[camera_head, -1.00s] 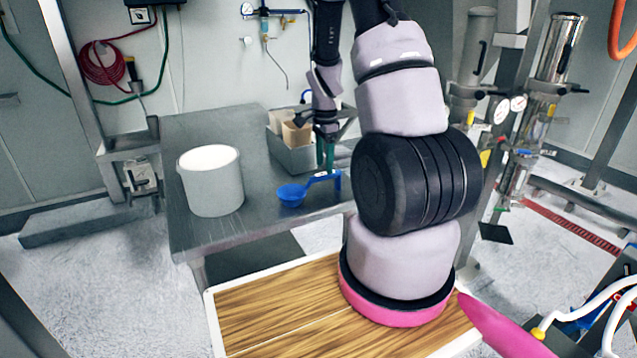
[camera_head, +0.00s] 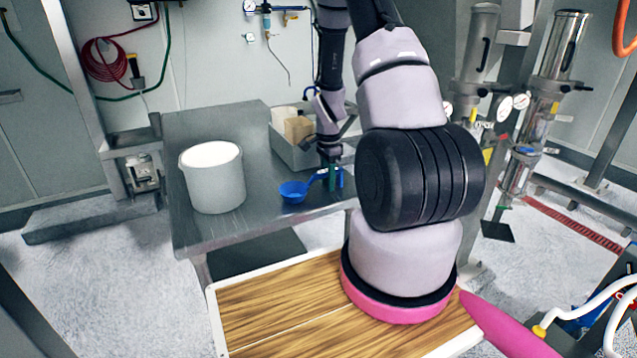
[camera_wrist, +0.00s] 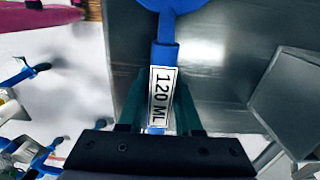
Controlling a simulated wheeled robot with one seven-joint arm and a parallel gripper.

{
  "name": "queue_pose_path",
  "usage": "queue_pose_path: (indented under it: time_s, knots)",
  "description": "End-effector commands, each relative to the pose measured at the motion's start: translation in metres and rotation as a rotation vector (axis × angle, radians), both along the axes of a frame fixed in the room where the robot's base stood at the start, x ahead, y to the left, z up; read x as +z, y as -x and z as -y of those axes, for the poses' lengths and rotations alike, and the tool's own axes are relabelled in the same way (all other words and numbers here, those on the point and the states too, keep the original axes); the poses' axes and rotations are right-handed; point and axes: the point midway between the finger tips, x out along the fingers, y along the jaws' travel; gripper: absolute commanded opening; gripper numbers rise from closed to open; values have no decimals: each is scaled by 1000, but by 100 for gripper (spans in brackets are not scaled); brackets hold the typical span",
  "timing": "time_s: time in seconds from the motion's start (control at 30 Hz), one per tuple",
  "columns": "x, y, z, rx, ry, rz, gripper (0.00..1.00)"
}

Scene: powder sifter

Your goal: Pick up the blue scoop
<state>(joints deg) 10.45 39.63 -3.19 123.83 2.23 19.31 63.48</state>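The blue scoop (camera_head: 293,192) lies on the metal table (camera_head: 235,231), bowl toward the left and handle toward the right. My gripper (camera_head: 331,183) is down at the handle, its green fingers reaching to about table level. The scoop's bowl is cut off at the top of the wrist view.
A white bucket (camera_head: 213,186) stands on the table left of the scoop. A grey bin (camera_head: 288,152) with brown and pale contents stands just behind my gripper and limits room there. The table between bucket and scoop is clear. Metal sifter equipment stands at the right.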

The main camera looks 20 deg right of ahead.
Motion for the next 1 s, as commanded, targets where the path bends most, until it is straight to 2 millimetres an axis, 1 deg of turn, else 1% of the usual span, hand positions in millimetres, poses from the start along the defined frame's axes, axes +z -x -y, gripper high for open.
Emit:
queue_pose_path:
  time_s: [0.03,0.07,0.37,0.47,0.57,0.8,0.9,1.0]
  knots:
    - [0,0,0,0,0,0,10]
    - [0,0,0,0,0,0,0]
    - [1,0,0,0,0,1,0]
    - [8,-1,0,1,1,2,0]
    - [24,-1,0,2,1,5,0]
    - [73,-1,0,0,1,5,0]
    - [88,-1,0,2,1,3,0]
    - [97,0,0,1,1,2,0]
